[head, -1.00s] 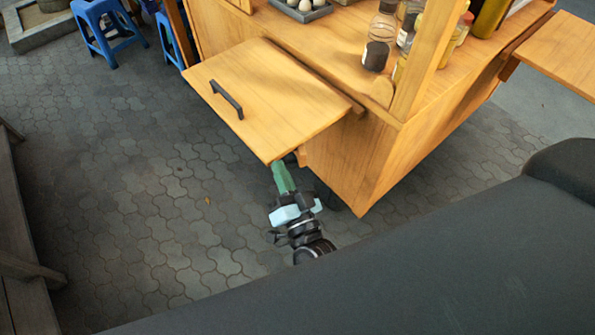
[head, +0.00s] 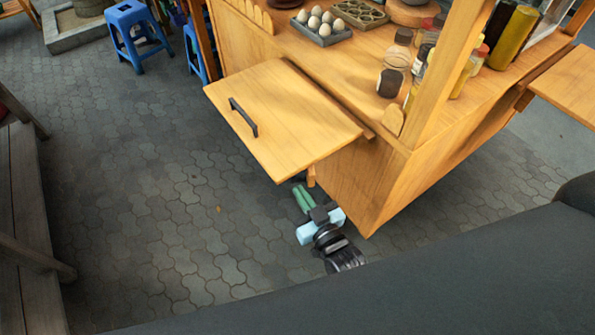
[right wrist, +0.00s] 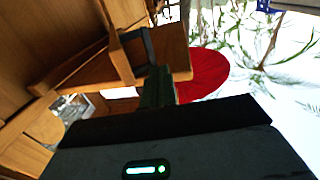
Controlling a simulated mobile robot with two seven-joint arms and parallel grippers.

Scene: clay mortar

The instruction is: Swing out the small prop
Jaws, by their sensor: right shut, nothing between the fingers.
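The small prop (head: 311,177) is a short wooden piece. Only its lower end shows below the near edge of the wooden flap (head: 285,120) on the cart's side; the flap hides the rest. The flap stands out about level and has a dark handle. My right gripper (head: 299,190) has green fingers, shut and empty, just below the flap's near edge and beside the prop's end. In the right wrist view, the fingers (right wrist: 157,88) point up towards wooden parts and a dark handle; I cannot tell whether they touch any wood. My left gripper is out of view.
The wooden cart (head: 345,185) stands right of the gripper, with jars and a tray of eggs (head: 322,28) on top. A blue stool (head: 137,35) stands at the back left. A wooden bench (head: 20,230) is at the left edge. The paving between is clear.

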